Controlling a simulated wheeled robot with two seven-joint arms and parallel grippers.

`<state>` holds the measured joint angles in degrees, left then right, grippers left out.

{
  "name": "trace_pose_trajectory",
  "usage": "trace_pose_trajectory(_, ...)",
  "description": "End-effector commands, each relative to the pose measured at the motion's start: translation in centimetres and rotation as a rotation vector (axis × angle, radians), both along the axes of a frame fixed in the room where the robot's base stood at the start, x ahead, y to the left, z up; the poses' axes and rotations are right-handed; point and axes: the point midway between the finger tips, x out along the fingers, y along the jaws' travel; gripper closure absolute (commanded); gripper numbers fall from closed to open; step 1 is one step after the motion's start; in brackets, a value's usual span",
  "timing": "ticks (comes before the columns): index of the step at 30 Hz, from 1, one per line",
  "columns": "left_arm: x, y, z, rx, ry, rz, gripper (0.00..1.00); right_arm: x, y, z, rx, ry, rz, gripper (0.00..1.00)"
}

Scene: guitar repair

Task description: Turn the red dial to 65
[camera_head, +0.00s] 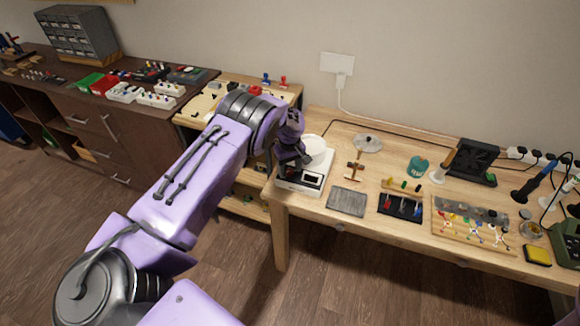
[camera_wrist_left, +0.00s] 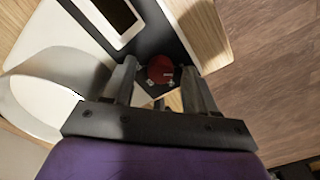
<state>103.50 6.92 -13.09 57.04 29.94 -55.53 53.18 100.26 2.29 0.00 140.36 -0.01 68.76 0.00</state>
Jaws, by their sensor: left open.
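The red dial (camera_wrist_left: 160,69) sits on the dark front panel (camera_wrist_left: 160,40) of a white device in the left wrist view. My left gripper (camera_wrist_left: 162,80) is open, its two fingers on either side of the dial; I cannot tell whether they touch it. In the head view the white device (camera_head: 318,186) stands at the left end of the wooden bench, and my left gripper (camera_head: 288,168) is over its left front part. The dial is hidden there behind the gripper. The dial's reading is too small to make out. My right gripper is not in view.
A white bowl (camera_head: 314,150) is on the device, close beside my left gripper. A grey slab (camera_head: 347,201) and a small wooden stand (camera_head: 354,171) lie to the right on the bench (camera_head: 330,225). The bench edge is just in front of the device.

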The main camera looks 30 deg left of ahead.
Motion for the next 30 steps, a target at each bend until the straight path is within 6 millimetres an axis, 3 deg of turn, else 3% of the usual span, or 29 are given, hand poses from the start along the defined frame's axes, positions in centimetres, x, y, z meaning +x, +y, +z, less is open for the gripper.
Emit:
trace_pose_trajectory(4, 0.0, 0.0, 0.0, 0.000, 0.000, -0.001, 0.46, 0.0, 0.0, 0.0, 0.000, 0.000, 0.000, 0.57)
trace_pose_trajectory(9, 0.0, -0.1, 0.0, 0.000, 0.000, -0.001, 0.99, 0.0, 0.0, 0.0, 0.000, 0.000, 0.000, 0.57)
trace_pose_trajectory(20, 0.0, 0.0, -0.1, 0.001, -0.001, -0.045, 0.99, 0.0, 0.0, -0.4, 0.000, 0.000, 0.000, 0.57)
trace_pose_trajectory(30, 0.0, 0.0, -0.2, -0.001, -0.001, -0.279, 0.99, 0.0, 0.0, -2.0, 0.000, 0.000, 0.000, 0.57)
